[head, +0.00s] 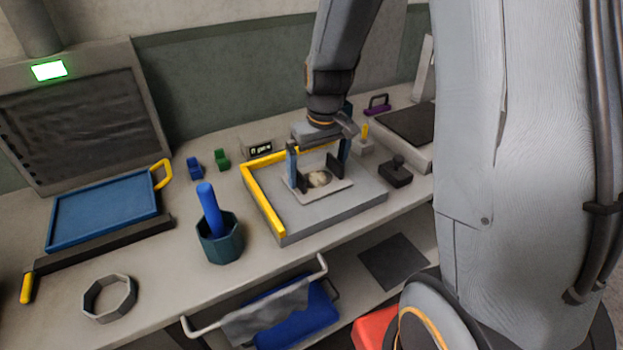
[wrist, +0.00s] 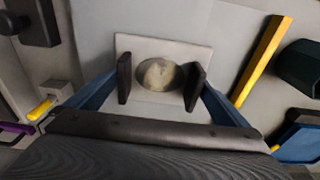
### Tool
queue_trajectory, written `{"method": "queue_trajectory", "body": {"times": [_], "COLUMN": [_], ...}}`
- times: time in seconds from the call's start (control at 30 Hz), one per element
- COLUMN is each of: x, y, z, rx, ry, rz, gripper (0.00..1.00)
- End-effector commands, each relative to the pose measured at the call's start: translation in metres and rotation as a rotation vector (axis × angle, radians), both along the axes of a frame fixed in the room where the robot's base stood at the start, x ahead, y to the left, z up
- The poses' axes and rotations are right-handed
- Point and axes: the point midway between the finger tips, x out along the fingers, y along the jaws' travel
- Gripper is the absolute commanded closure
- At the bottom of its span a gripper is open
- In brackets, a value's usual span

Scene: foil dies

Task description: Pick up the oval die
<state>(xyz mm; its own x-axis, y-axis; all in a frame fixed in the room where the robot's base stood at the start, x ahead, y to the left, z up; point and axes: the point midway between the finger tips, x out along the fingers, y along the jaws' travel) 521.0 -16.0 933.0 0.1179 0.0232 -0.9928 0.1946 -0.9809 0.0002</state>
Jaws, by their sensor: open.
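The oval die (head: 319,179) is a small dark metal oval with a pale, cream patch in its middle. It lies on a pale square sheet (head: 337,191) on the grey platform. In the wrist view the oval die (wrist: 160,74) is near the middle, on the sheet (wrist: 140,45). My gripper (head: 319,173) is open above the sheet, with one dark finger pad on each side of the die. In the wrist view my gripper (wrist: 161,84) has its right pad close to the die's edge and a wider gap at left. Contact cannot be told.
The grey platform (head: 300,222) has a raised yellow guide (head: 262,200) at its left and back. A teal pot (head: 220,243) with a blue rod stands to its left. A dark knobbed block (head: 396,175) is at right. An octagonal ring (head: 109,299) lies at front left.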

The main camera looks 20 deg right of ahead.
Motion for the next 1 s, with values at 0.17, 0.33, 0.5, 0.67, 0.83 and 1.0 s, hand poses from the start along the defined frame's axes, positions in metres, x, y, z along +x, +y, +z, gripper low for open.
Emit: {"method": "queue_trajectory", "body": {"times": [0.17,0.33,0.5,0.67,0.83,1.0], "x": [0.000,0.000,0.000,0.001,0.002,0.003], "y": [0.000,0.000,0.000,0.000,0.000,0.000], "z": [0.000,0.000,0.001,0.003,0.020,0.050], "rx": [0.000,0.000,0.000,0.000,0.000,0.000], "ry": [0.000,0.000,-0.001,-0.002,-0.006,-0.007], "rz": [0.000,0.000,0.001,0.001,0.001,0.000], "gripper": [0.03,0.32,0.43,0.43,0.43,0.43]}}
